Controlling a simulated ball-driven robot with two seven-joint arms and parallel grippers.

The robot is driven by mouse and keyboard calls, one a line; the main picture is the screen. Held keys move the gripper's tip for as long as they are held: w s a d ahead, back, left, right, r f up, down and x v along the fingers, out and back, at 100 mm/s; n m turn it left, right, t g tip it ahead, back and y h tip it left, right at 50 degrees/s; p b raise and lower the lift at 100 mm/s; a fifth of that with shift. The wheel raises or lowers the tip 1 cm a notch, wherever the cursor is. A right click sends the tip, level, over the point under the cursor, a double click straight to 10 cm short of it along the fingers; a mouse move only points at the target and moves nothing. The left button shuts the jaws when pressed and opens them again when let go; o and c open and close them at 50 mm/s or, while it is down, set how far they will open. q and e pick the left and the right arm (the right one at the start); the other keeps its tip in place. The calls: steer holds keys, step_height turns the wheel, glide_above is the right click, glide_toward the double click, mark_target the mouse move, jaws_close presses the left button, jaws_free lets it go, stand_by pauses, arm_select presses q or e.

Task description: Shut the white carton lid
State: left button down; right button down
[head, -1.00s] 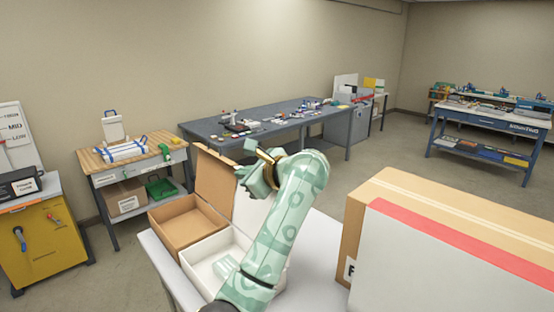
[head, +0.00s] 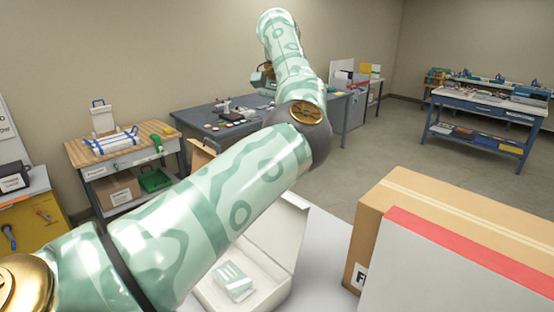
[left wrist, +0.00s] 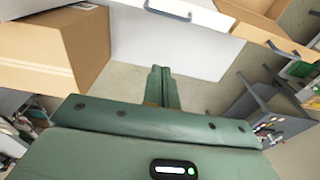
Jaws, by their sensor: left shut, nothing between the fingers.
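The white carton (head: 278,276) stands on the pale table in the head view, with its lid (head: 291,228) open and raised at the right and back. A pale green and white packet (head: 235,282) lies inside. My left arm crosses in front and hides the carton's left and far parts. My left gripper (head: 262,76) is high and beyond the carton, partly hidden behind my own forearm, apart from the lid. In the left wrist view its fingers (left wrist: 161,88) are shut together with nothing between them. My right gripper is in neither view.
A brown carton's raised flap (head: 203,154) shows behind my arm. A big cardboard box (head: 450,215) and a white panel with a red edge (head: 450,265) fill the right front. Bare tabletop (head: 325,245) lies between. A grey workbench (head: 205,122) stands behind.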

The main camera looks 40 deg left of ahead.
arm_select(q)
step_height(320, 180, down, 10)
steer(key=s+p, duration=0.1)
steer(key=s, duration=0.2)
steer(key=shift+a+r+p, duration=0.25)
steer(key=shift+p, duration=0.1)
